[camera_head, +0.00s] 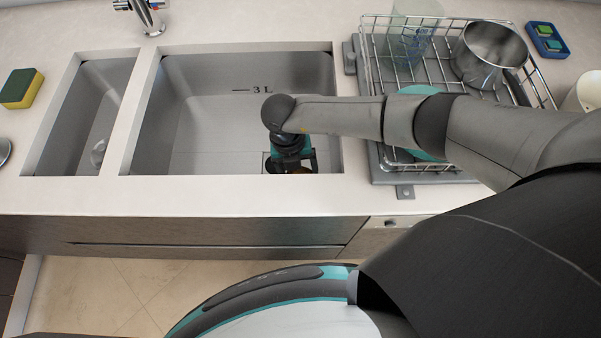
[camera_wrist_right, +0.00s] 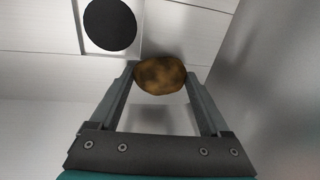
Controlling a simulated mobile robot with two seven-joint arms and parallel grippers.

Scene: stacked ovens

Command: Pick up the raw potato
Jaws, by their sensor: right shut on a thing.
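The raw potato (camera_wrist_right: 160,75) is brown and mottled, and shows between the fingertips of my right gripper (camera_wrist_right: 162,80) in the right wrist view. The fingers touch it on both sides, shut on it. In the head view my right gripper (camera_head: 290,163) points down into the large sink basin (camera_head: 215,110), near its front right corner. There the gripper and wrist hide most of the potato. I cannot tell whether the potato touches the basin floor. My left gripper is not in view.
The basin walls stand close around my right gripper. A dark round drain (camera_wrist_right: 110,25) lies near the potato. A wire dish rack (camera_head: 375,50) with a steel pot (camera_head: 488,52) and a glass (camera_head: 412,30) stands right of the sink. A sponge (camera_head: 21,88) lies at the left.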

